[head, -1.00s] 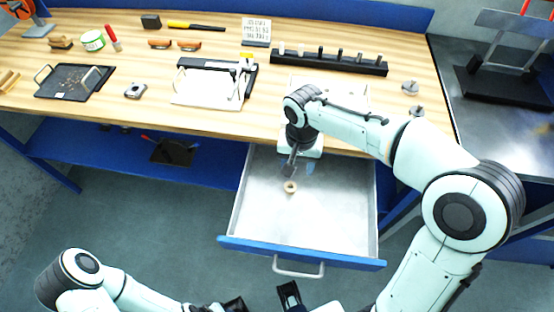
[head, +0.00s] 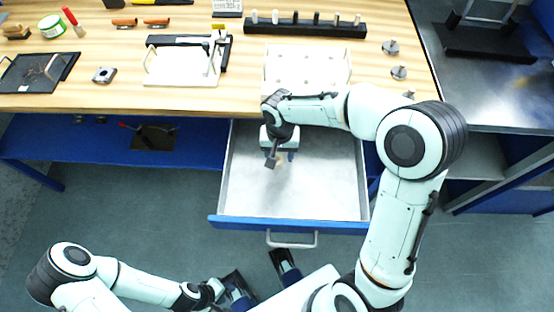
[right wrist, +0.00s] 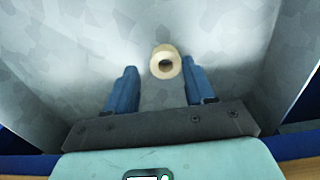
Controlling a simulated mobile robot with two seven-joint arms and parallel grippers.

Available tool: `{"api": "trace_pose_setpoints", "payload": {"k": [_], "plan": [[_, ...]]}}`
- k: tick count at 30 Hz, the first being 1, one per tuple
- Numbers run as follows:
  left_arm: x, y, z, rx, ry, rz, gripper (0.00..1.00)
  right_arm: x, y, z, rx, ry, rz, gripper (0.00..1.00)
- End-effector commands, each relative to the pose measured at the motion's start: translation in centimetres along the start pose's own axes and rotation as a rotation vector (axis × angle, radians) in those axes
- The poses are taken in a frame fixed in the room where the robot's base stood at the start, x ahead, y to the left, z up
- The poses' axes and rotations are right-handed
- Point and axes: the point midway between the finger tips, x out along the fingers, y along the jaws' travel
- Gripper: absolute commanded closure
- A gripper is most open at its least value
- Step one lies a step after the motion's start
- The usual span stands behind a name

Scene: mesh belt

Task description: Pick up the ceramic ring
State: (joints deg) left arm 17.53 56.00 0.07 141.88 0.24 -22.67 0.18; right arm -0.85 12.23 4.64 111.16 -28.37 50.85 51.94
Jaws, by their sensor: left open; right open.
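The ceramic ring (right wrist: 156,67) is a small cream ring with a dark hole. In the right wrist view it lies on the metal drawer floor, between and just ahead of my right fingertips, closer to the right-hand finger. My right gripper (right wrist: 160,76) is open and empty, pointing down into the open drawer (head: 330,195). In the head view my right gripper (head: 272,160) is over the back left of the drawer and the ring is largely hidden by it. My left gripper (head: 257,266) is open and empty at the bottom, in front of the drawer.
The drawer's walls and blue front with a handle (head: 292,240) surround the right gripper. The wooden bench (head: 120,101) above holds a white perforated block (head: 305,68), a black peg rack (head: 300,29), a white-based fixture (head: 185,70) and a dark tray (head: 38,72). The drawer's right side is clear.

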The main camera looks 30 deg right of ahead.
Motion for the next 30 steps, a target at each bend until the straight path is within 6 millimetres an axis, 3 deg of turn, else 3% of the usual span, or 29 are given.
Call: {"api": "trace_pose_setpoints", "payload": {"k": [4,12,16,17,30], "plan": [[0.2,0.0,-0.1,0.000,0.004,0.001,0.57,1.8,0.0,0.0,0.001,-0.001,-0.001,0.46],[0.2,0.0,-0.1,0.001,0.004,0.001,0.57,2.0,0.0,0.0,0.001,0.001,-0.002,0.46],[0.2,0.0,-0.1,0.001,0.004,0.001,0.57,2.0,0.0,0.0,0.001,0.001,-0.002,0.89],[0.2,0.0,-0.1,0.001,0.004,0.001,0.57,2.0,0.0,0.0,0.000,0.001,-0.002,0.93],[0.1,0.0,-0.1,0.000,0.003,0.001,0.57,1.1,-0.1,-0.1,0.000,0.003,-0.003,0.93]]}}
